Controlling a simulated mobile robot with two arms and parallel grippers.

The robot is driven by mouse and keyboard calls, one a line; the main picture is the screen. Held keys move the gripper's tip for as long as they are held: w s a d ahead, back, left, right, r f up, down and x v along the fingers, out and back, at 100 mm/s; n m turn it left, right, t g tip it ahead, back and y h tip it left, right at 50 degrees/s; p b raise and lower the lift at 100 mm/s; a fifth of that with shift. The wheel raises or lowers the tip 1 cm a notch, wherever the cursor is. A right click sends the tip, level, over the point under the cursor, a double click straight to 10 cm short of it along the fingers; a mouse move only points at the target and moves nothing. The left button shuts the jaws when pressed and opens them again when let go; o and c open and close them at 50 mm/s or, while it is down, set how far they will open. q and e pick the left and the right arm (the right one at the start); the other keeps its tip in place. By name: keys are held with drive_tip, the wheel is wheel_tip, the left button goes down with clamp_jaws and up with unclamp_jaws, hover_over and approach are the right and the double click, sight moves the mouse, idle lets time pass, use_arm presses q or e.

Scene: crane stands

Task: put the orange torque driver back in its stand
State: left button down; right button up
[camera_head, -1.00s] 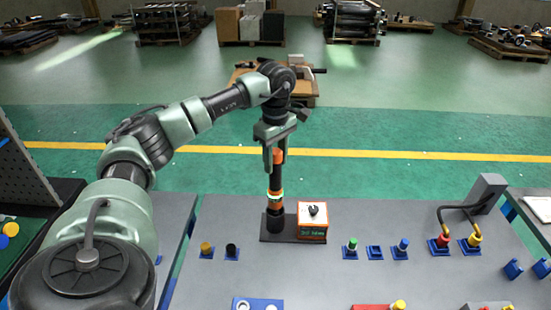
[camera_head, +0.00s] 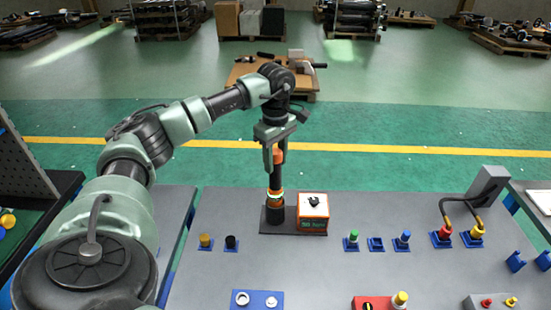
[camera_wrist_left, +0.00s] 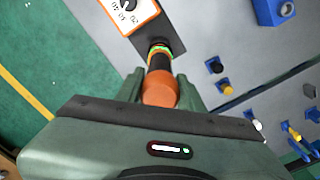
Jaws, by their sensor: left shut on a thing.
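My left gripper (camera_head: 274,157) is shut on the orange torque driver (camera_head: 277,176), which hangs upright with its orange cap between the fingers. In the left wrist view, the driver's orange end (camera_wrist_left: 160,93) sits between the fingers, with a glowing green ring (camera_wrist_left: 160,47) beyond it. The driver's lower end is at the black cup of the stand (camera_head: 275,215), lined up with it; how deep it sits is hidden. The stand's dark base plate (camera_head: 268,229) lies on the grey table. My right gripper is not in view.
An orange box with a white dial top (camera_head: 313,213) stands on the plate, close right of the driver. Blue sockets with yellow and black plugs (camera_head: 205,242) lie left; green and blue plugs (camera_head: 353,236) and cabled connectors (camera_head: 444,235) stand right.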

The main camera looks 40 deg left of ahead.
sight(276, 152)
use_arm(q)
drive_tip(key=shift+f+b, duration=0.5)
drive_tip(key=shift+f, duration=0.4)
drive_tip(key=c, duration=0.9)
unclamp_jaws()
drive_tip(key=shift+r, duration=0.1)
drive_tip(key=shift+c, duration=0.2)
drive_tip(key=shift+o, duration=0.6)
drive_tip(key=shift+s, duration=0.1)
drive_tip(key=shift+r+p, duration=2)
drive_tip(key=shift+r, duration=0.5)
